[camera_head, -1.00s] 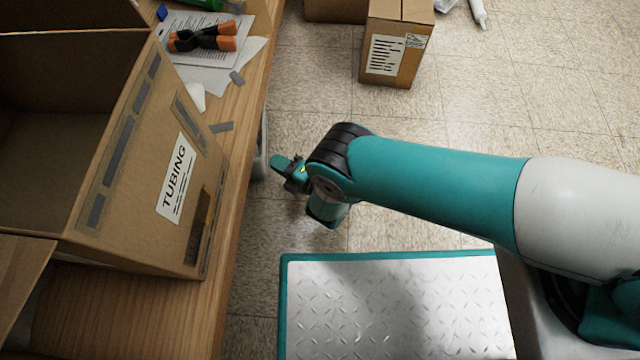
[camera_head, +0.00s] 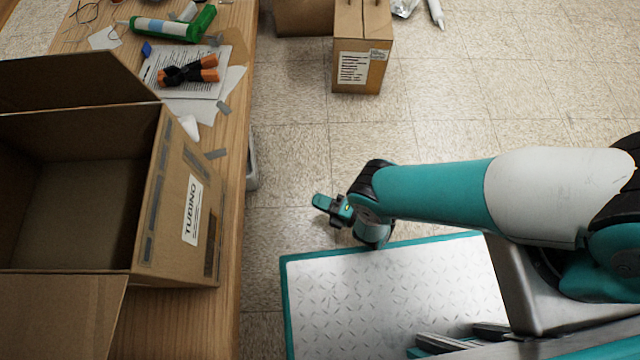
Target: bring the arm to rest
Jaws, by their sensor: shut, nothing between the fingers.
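My arm reaches from the right edge toward the middle of the head view, its teal and white links above my silver base plate. My gripper (camera_head: 322,203) is at the arm's left end, small and partly hidden by the wrist. It is shut and holds nothing. It hangs over the floor, to the right of the wooden table's edge and apart from it.
The wooden table (camera_head: 228,180) on the left carries an open cardboard box labelled TUBING (camera_head: 172,205), an orange-and-black clamp (camera_head: 188,72) on paper and a green-and-white tube (camera_head: 170,25). A taped carton (camera_head: 362,50) stands on the floor behind. Tiled floor between is clear.

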